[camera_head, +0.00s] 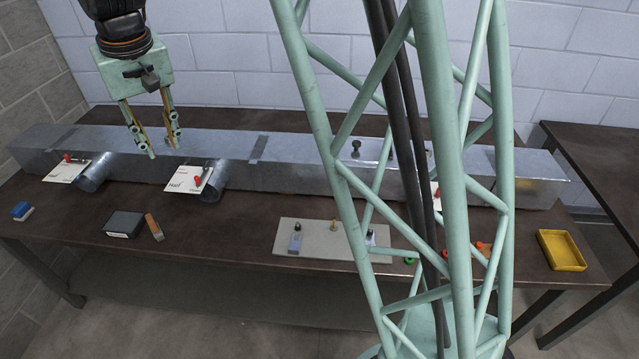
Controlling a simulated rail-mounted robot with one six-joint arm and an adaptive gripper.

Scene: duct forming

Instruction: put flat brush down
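My gripper (164,150) hangs at the upper left, in front of the wall and above the long grey metal duct (300,155). Its two fingers are spread apart with nothing visible between them. A small flat item with an orange-brown part (154,227), possibly the flat brush, lies on the dark table (225,225) beside a dark box (124,224). It is below my gripper in the picture and apart from it. The item is too small to name for certain.
Two short round pipes (211,180) (96,172) join the duct, with white cards beside them. A blue item (22,211) lies at the far left. A grey board (305,240) holds small parts. A yellow tray (561,250) stands at right. My green lattice column hides part of the table.

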